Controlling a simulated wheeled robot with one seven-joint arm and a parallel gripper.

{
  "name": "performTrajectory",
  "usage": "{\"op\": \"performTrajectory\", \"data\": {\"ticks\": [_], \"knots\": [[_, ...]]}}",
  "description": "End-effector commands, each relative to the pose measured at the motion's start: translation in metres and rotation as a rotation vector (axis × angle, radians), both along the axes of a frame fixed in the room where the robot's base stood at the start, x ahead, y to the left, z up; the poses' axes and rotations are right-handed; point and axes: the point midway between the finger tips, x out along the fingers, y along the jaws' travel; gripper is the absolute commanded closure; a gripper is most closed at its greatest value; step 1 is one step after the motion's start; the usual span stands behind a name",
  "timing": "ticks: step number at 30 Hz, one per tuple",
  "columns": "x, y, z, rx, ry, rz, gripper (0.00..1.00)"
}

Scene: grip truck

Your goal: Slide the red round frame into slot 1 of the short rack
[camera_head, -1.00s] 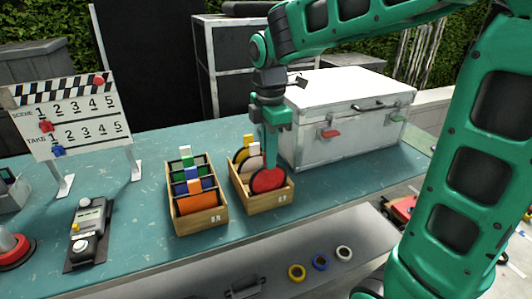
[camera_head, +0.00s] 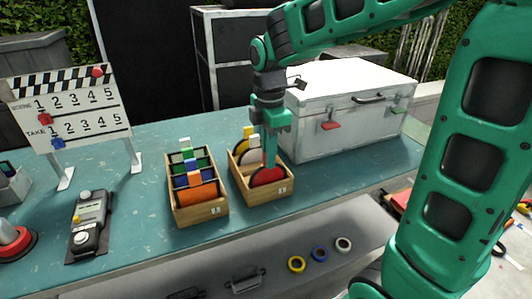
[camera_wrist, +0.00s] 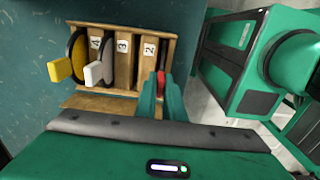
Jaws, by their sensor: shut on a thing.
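The red round frame (camera_head: 268,176) is upright in the front end of the short wooden rack (camera_head: 266,193), its lower part hidden behind the front wall. My gripper (camera_head: 269,160) points down and is shut on the frame's top. In the wrist view the gripper (camera_wrist: 161,100) holds the red frame (camera_wrist: 161,84) at the rack's right end, just past the slot labelled 2. The label of that end slot is hidden by the fingers. A yellow-tabbed frame (camera_wrist: 60,69) stands by label 4 and a white-tabbed frame (camera_wrist: 93,75) by label 3. Slot 2 looks empty.
A second wooden rack (camera_head: 202,213) with several coloured frames stands close to the left. A white case (camera_head: 345,110) stands close to the right. A clapperboard (camera_head: 70,115) and a black handset (camera_head: 90,222) are further left. The table between is clear.

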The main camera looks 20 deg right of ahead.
Motion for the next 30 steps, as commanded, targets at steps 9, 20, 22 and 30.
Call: {"op": "performTrajectory", "data": {"ticks": [9,20,22,30], "knots": [[0.0,0.0,-0.004,0.0,0.001,0.0,0.69],[0.0,0.0,0.002,0.0,-0.002,0.0,0.69],[0.0,0.0,0.01,0.0,-0.002,0.0,0.69],[0.001,0.0,0.059,0.0,-0.002,0.0,0.69]]}}
